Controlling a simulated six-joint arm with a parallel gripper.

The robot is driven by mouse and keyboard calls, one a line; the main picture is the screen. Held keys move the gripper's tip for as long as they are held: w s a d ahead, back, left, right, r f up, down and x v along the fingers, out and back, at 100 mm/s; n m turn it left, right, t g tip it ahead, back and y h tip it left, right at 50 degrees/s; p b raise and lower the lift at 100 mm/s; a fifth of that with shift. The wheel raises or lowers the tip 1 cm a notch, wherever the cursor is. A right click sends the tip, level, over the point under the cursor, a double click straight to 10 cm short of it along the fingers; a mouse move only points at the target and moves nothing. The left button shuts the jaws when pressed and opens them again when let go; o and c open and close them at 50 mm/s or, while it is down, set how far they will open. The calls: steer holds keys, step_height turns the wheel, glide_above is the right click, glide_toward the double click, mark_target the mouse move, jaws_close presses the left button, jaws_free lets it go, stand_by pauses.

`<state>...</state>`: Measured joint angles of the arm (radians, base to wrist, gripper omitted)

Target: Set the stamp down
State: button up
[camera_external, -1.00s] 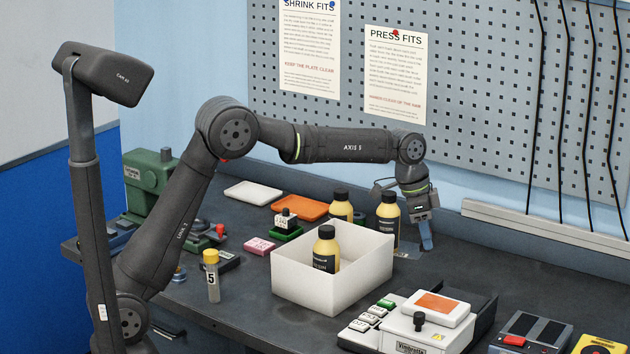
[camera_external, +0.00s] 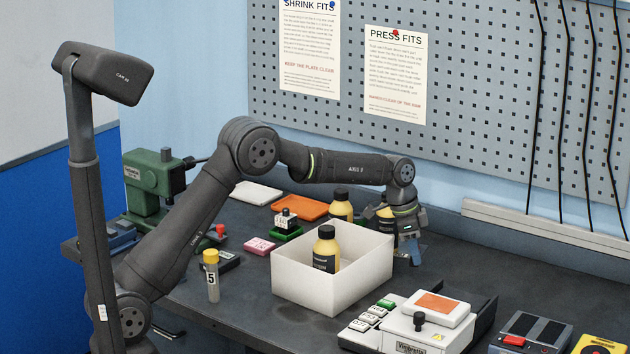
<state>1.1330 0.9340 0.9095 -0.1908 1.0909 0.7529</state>
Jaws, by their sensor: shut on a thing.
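My gripper (camera_external: 410,256) points down just right of the white open box, its blue-tipped fingers low over the bench (camera_external: 460,262). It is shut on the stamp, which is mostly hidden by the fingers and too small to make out. I cannot tell whether it touches the bench. A small white block with a black knob (camera_external: 286,219) sits on a green pad (camera_external: 287,234) left of the box.
The white box (camera_external: 318,293) holds a yellow bottle (camera_external: 326,254). Another yellow bottle (camera_external: 341,206) stands behind it, and one is partly hidden behind my gripper. An orange tray (camera_external: 300,206) lies further left. A white machine (camera_external: 412,338) stands in front. Bench right of my gripper is clear.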

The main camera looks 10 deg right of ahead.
steer(key=shift+f, duration=1.85)
steer(key=shift+f, duration=0.1)
steer(key=o, duration=1)
steer(key=shift+c, duration=0.2)
steer(key=v, duration=1.2)
steer(key=shift+d, duration=0.1)
